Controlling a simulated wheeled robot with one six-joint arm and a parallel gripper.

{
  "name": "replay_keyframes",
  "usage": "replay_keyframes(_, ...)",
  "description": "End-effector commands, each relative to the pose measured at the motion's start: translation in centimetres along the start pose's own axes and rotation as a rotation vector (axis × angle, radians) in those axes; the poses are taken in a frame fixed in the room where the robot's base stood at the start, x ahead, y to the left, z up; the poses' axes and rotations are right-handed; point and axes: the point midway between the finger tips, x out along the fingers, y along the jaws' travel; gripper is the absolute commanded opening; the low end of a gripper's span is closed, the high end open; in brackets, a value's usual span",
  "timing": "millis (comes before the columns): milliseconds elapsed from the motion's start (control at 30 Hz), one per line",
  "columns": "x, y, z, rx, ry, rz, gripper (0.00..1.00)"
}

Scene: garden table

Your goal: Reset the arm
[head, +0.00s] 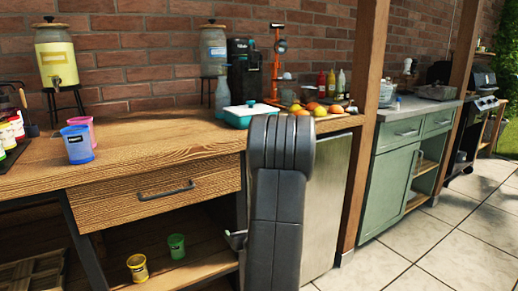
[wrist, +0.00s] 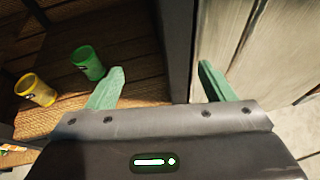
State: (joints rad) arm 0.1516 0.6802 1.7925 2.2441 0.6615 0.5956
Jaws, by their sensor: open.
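My arm (head: 278,190) stands in front of the wooden counter in the head view and hides part of it and of the cabinet behind. My gripper (wrist: 162,70) shows in the wrist view with its two green fingers wide apart and nothing held between them. A dark upright post or panel edge lies beyond the gap. In the head view only a small part of the gripper shows, left of the arm, at about the height of the lower shelf.
A green cup (head: 176,246) and a yellow cup (head: 138,267) stand on the lower shelf; both also show left of my fingers in the wrist view. The counter (head: 150,140) holds cups, a teal dish (head: 250,114) and fruit. Tiled floor is clear at right.

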Motion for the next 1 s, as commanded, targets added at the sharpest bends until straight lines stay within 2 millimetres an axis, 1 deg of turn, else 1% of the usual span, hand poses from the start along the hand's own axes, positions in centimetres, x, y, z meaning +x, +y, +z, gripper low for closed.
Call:
replay_keyframes(33, -0.9, -0.8, 1.1, 0.006, -0.001, -0.015, 0.75)
replay_keyframes(267, -2.9, -2.3, 3.2, 0.019, -0.001, -0.044, 0.75)
replay_keyframes(700, -5.5, -3.6, 7.2, 0.031, -0.002, -0.071, 0.75)
replay_keyframes(900, -6.2, -3.8, 8.4, 0.033, -0.002, -0.075, 0.75)
replay_keyframes(1000, -6.4, -3.9, 8.7, 0.034, -0.002, -0.077, 0.75)
